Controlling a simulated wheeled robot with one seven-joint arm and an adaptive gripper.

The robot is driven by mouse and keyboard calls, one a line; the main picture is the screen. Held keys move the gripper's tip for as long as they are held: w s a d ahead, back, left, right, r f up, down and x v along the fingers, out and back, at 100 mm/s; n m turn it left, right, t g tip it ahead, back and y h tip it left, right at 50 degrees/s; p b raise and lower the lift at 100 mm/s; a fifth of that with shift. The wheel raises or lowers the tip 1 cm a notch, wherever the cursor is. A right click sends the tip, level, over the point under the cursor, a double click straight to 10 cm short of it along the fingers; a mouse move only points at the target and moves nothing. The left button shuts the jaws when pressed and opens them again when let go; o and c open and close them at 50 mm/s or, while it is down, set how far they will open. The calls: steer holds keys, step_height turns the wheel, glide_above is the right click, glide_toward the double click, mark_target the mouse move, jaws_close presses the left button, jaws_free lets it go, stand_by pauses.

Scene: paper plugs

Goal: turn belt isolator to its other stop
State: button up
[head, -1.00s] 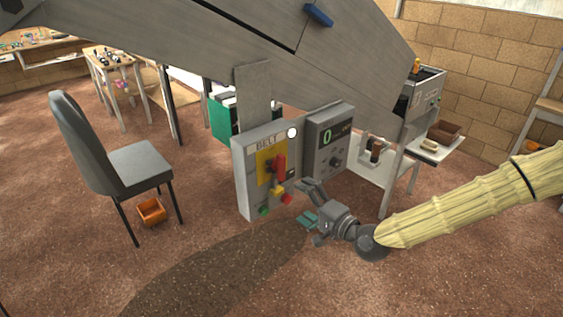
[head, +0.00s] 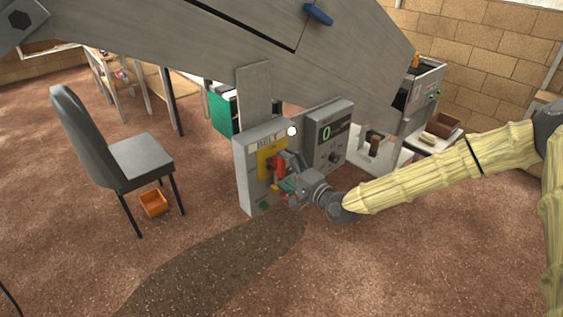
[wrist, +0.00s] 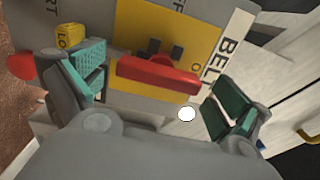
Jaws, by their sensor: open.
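The belt isolator is a red handle (head: 279,166) on a yellow plate (head: 264,163), on the grey box marked BELT (head: 244,180). In the head view the handle stands roughly upright, partly hidden by my gripper (head: 284,175). In the wrist view the red handle (wrist: 158,75) lies across the picture between my open green-padded fingers (wrist: 155,95). A gap shows between the handle and each finger, and nothing is held. How near the fingertips are to the plate is hard to tell.
A yellow button (wrist: 68,36) and a red button (wrist: 20,66) sit near one finger in the wrist view. A green button (head: 264,205) is low on the box. A panel with a 0 display (head: 330,135) stands right of it. A chair (head: 140,160) stands left.

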steer(key=shift+x, duration=0.8)
steer(key=c, duration=1)
